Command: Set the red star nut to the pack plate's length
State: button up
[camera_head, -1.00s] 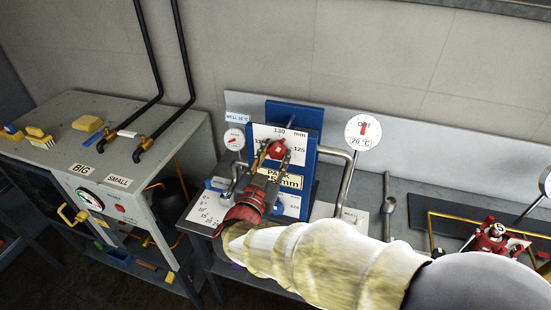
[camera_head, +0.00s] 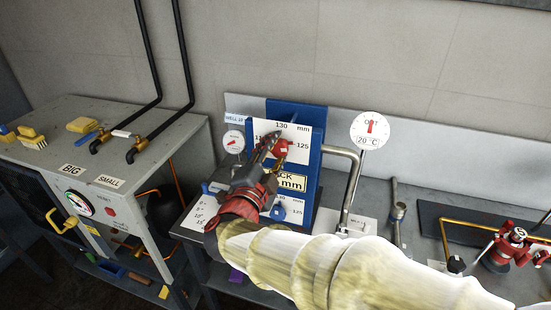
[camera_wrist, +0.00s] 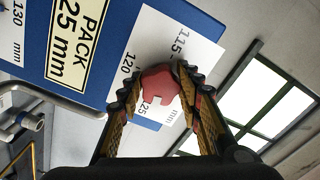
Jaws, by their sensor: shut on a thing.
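The red star nut (camera_head: 282,147) sits on a white dial card (camera_head: 300,131) on the upright blue plate (camera_head: 310,165). The card has marks 115, 120, 125 and 130 mm. The cream pack plate (camera_head: 293,182) is partly hidden by my gripper; in the wrist view (camera_wrist: 75,40) its readable part is "PACK" and "25 mm". My gripper (camera_wrist: 158,86) is shut on the nut, one finger on each side. The mark the nut points to cannot be told clearly.
A round 20 °C gauge (camera_head: 370,130) and a bent steel pipe (camera_head: 350,180) stand right of the blue plate. A smaller gauge (camera_head: 233,142) is on its left. A grey cabinet (camera_head: 60,135) with taps and brushes stands at left, and a red valve (camera_head: 512,245) at right.

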jog(key=shift+m+b, duration=0.8)
jog(key=shift+m, duration=0.2)
jog(key=o, duration=1.2)
jog(key=shift+c, duration=0.2)
jog(key=v, duration=1.2)
